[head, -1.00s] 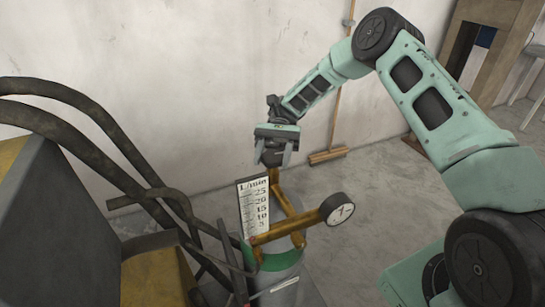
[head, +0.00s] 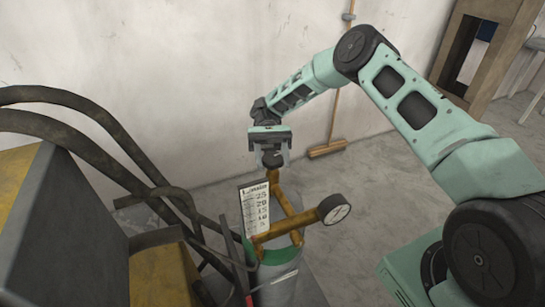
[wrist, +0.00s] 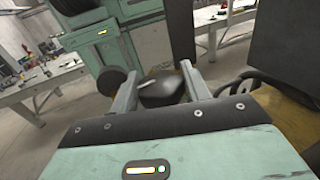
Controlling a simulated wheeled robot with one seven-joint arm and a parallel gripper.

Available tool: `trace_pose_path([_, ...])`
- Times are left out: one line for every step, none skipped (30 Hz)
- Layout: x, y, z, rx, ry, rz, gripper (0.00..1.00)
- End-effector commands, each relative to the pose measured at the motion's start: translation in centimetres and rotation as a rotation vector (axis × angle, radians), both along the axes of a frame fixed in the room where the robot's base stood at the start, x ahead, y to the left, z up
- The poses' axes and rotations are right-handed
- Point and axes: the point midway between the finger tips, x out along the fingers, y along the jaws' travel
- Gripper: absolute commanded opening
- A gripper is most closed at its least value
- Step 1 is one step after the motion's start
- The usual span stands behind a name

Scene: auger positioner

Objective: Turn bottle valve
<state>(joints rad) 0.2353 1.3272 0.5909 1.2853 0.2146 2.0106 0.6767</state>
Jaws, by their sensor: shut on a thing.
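The gas bottle (head: 284,289) stands upright at the bottom centre of the head view, grey with a green shoulder. A brass fitting (head: 278,236) tops it, with a round gauge (head: 335,208) at right and a white flow scale plate (head: 256,208). The dark valve knob (head: 271,159) is at the top of the brass. My gripper (head: 270,152) points down over the knob, one finger on each side, shut on it. In the wrist view the knob (wrist: 161,92) sits between the fingers of my gripper (wrist: 160,78). The knob partly hides the brass stem.
Dark hoses (head: 95,140) curve close to the bottle's left, beside a grey and yellow machine (head: 60,230). A wall (head: 200,80) stands behind. A broom (head: 328,150) leans there. Floor (head: 340,250) right of the bottle is clear. Workbenches (wrist: 45,82) show in the wrist view.

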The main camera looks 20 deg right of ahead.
Motion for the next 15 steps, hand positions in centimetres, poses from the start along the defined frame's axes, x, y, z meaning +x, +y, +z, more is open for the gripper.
trace_pose_path([0.01, 0.02, 0.07, 0.002, 0.0, 0.0, 0.24])
trace_pose_path([0.01, 0.02, 0.07, 0.002, 0.0, 0.0, 0.55])
trace_pose_path([0.0, 0.02, 0.07, 0.002, 0.0, 0.0, 0.66])
trace_pose_path([0.0, 0.02, 0.06, 0.002, 0.0, 0.0, 0.67])
trace_pose_path([0.0, 0.02, 0.06, 0.001, 0.001, 0.0, 0.67])
trace_pose_path([0.0, 0.02, 0.05, 0.001, 0.001, 0.0, 0.67])
trace_pose_path([0.0, 0.02, 0.05, 0.001, 0.001, -0.001, 0.67])
trace_pose_path([0.0, 0.02, 0.04, 0.001, 0.001, -0.001, 0.67])
trace_pose_path([0.0, 0.02, 0.03, 0.001, 0.001, -0.001, 0.67])
trace_pose_path([-0.01, 0.01, 0.03, 0.001, 0.001, -0.001, 0.67])
trace_pose_path([-0.01, 0.01, 0.05, 0.001, 0.001, -0.001, 0.67])
trace_pose_path([-0.01, 0.01, 0.12, 0.001, 0.001, -0.001, 0.67])
trace_pose_path([0.0, 0.01, 0.23, 0.002, 0.0, -0.001, 0.67])
trace_pose_path([0.01, 0.0, 0.4, 0.002, 0.0, -0.002, 0.67])
trace_pose_path([0.03, -0.02, 0.72, 0.002, 0.0, -0.003, 0.67])
